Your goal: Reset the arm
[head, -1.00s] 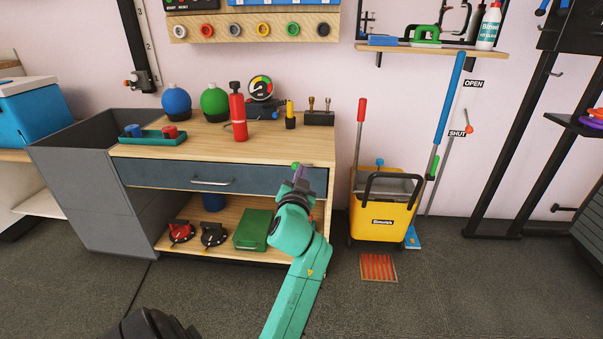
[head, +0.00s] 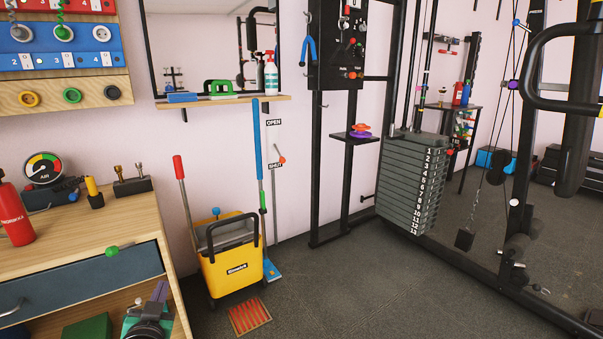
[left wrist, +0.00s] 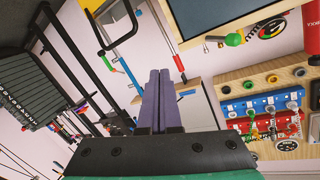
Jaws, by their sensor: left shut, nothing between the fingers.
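My left gripper (head: 160,289) is low at the left of the head view, in front of the workbench's open lower shelf. Its purple fingers point up and away from me. In the left wrist view the two fingers (left wrist: 162,84) lie side by side, shut with nothing between them. Only the wrist end of my left arm shows at the bottom edge of the head view; the rest is out of frame. My right gripper is in neither view.
The wooden workbench (head: 105,222) stands at left, with a green-tipped handle (head: 113,250) at its front edge. Right of it are a yellow mop bucket (head: 232,268), a red-slatted mat (head: 249,316) and a weight machine (head: 412,185). Grey floor (head: 350,280) is open in the middle.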

